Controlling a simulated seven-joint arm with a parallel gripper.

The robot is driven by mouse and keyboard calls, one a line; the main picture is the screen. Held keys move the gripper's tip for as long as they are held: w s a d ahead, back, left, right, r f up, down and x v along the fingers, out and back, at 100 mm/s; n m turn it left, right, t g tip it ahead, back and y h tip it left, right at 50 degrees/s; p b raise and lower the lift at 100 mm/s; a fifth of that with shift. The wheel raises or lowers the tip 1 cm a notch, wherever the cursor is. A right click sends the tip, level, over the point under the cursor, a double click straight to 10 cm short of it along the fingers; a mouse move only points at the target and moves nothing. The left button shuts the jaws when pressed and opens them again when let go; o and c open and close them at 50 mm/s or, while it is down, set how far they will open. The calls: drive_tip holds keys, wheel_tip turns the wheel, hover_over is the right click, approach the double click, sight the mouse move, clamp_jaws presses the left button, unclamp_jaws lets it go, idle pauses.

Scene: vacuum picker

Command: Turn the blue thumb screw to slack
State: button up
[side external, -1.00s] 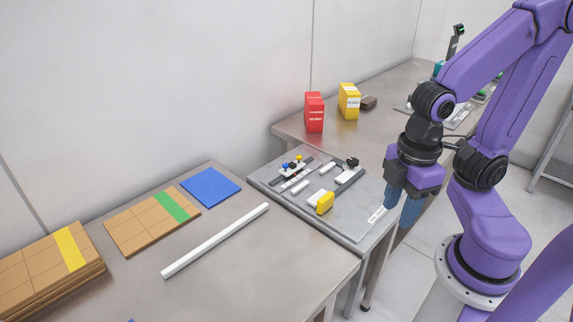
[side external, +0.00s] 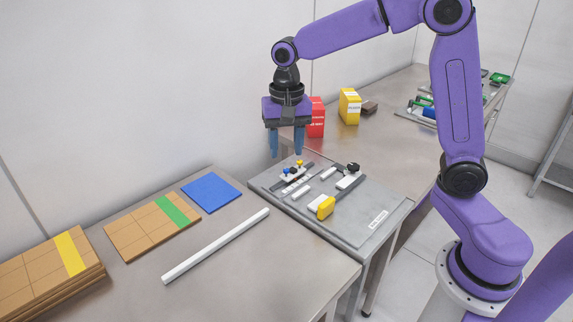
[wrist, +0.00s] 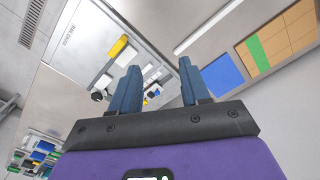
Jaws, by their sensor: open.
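The blue thumb screw (side external: 293,170) sits on a small white block with black and yellow parts, on the grey plate (side external: 365,225). In the side view it is small, beside a yellow knob (side external: 299,163). My gripper (side external: 287,154) hangs above the back left of the plate, fingers pointing down, open and empty. Its fingertips are close above the screw in the picture; the true height gap is hard to judge.
A yellow block (side external: 326,207) and a black knob (side external: 353,167) stand on the plate. A red box (side external: 316,118) and a yellow box (side external: 349,106) stand behind. A white bar (side external: 215,246), a blue sheet (side external: 211,191) and cardboard (side external: 140,229) lie on the left table.

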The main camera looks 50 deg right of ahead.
drive_tip(key=w+d+f+m, duration=0.1)
drive_tip(key=w+d+m, duration=0.55)
drive_tip(key=w, duration=0.25)
drive_tip(key=m, duration=0.8)
approach(286, 169)
wheel_tip(286, 169, down, 8)
drive_tip(key=shift+r, duration=0.1)
drive_tip(key=shift+c, duration=0.3)
clamp_jaws()
